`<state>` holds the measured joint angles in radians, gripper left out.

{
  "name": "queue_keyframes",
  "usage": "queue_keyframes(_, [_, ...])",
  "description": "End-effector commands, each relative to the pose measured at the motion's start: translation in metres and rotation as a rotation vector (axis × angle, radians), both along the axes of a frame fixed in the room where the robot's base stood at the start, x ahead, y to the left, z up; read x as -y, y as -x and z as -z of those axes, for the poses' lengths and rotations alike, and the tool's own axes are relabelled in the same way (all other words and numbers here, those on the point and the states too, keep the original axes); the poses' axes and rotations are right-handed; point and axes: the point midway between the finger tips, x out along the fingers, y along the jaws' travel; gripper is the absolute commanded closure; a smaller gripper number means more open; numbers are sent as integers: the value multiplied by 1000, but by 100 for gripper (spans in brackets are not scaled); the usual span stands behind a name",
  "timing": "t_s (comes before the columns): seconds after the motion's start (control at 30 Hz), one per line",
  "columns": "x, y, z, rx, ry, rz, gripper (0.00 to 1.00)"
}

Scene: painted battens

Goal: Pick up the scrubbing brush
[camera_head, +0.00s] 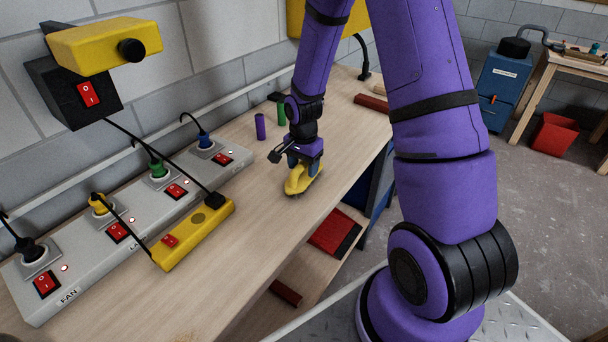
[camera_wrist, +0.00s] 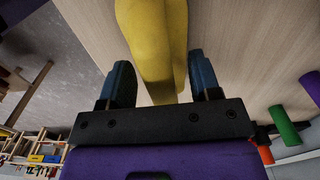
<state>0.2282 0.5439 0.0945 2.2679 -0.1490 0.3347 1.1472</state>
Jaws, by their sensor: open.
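The scrubbing brush (camera_head: 300,182), yellow with a rounded body, rests on the wooden workbench (camera_head: 262,216). My gripper (camera_head: 300,160) is directly above it, pointing down, and hides its upper part. In the wrist view the yellow brush (camera_wrist: 158,45) lies between the two dark blue fingers of my gripper (camera_wrist: 160,82). The jaws are open, with one finger on each side of the brush. The right finger looks very close to the brush; I cannot tell whether it touches.
A purple cylinder (camera_head: 260,127) and a green cylinder (camera_head: 281,113) stand behind the gripper. A grey socket strip (camera_head: 135,238) with plugs and a yellow switch box (camera_head: 190,238) lie to the left. Bare bench top lies in front of the brush. A red tray (camera_head: 335,232) sits below.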

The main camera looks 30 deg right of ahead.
Motion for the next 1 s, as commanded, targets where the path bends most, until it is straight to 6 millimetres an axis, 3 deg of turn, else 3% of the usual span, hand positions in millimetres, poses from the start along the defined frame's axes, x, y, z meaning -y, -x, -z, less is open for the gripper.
queue_keyframes(0.1, [0,0,0,0,0,0,43])
queue_keyframes(0.3, [0,0,0,0,0,0,89])
queue_keyframes(0.37, [0,0,0,0,0,0,99])
queue_keyframes(0.73, [0,-1,-3,0,1,1,100])
queue_keyframes(1.0, [2,-5,-18,1,1,-2,100])
